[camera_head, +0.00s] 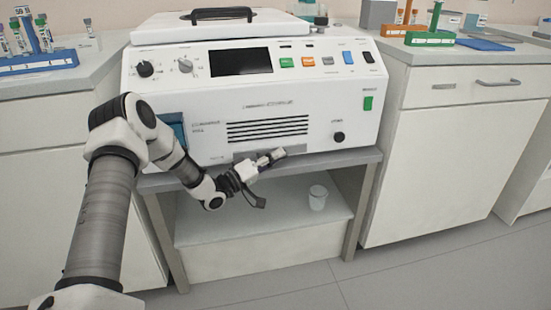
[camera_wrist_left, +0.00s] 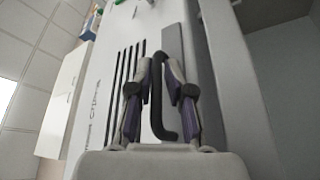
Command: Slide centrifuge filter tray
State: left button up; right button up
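The white centrifuge (camera_head: 300,100) stands on a low grey bench, with a dark screen, knobs and buttons on its front. Below its black vent slots is a narrow grey panel, which I take to be the filter tray (camera_wrist_left: 172,38); in the head view my gripper partly covers it. A dark bent handle (camera_wrist_left: 158,112) stands out from this panel in the left wrist view. My left gripper (camera_wrist_left: 160,82) is open, with its fingers on either side of the handle. In the head view this gripper (camera_head: 262,176) is at the centrifuge's lower front edge. My right gripper is not in view.
A white cup (camera_head: 318,197) stands on the shelf under the bench. Cabinets flank the bench. A blue tube rack (camera_head: 38,62) is at the far left, and an orange rack (camera_head: 405,31) and a green rack (camera_head: 430,39) are on the right counter.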

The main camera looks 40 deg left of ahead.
pick_arm(q)
jog(key=v, duration=1.2)
dwell(0.4)
